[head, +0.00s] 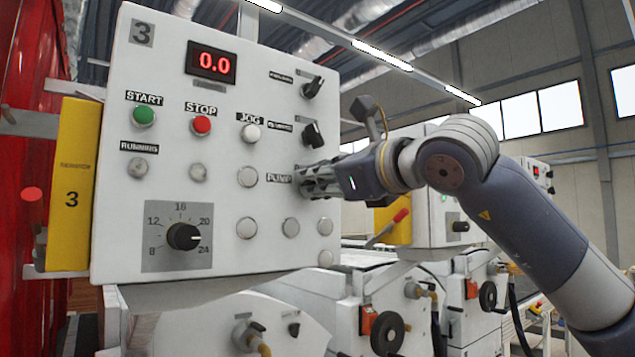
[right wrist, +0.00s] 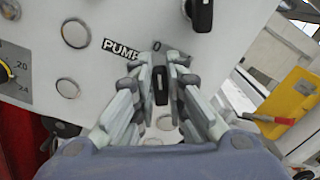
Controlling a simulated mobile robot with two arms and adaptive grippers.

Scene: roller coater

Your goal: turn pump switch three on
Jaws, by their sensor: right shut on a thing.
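The control panel (head: 215,95) marked 3 is white and fills the left of the head view. Its PUMP label (head: 279,179) is at the right edge, and it also shows in the right wrist view (right wrist: 121,49). My right gripper (head: 308,182) is at the panel just right of that label. In the right wrist view its fingers are closed around the black pump switch (right wrist: 160,84), one on each side. The switch's long side runs up the picture, below a small 0 mark. In the head view the fingers hide the switch. My left gripper is not in view.
Two black knobs (head: 312,136) sit above the gripper on the panel. A round dial (head: 184,237), green START (head: 144,116) and red STOP (head: 201,124) buttons are further left. A second panel with a red-handled lever (head: 400,215) stands behind my right arm.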

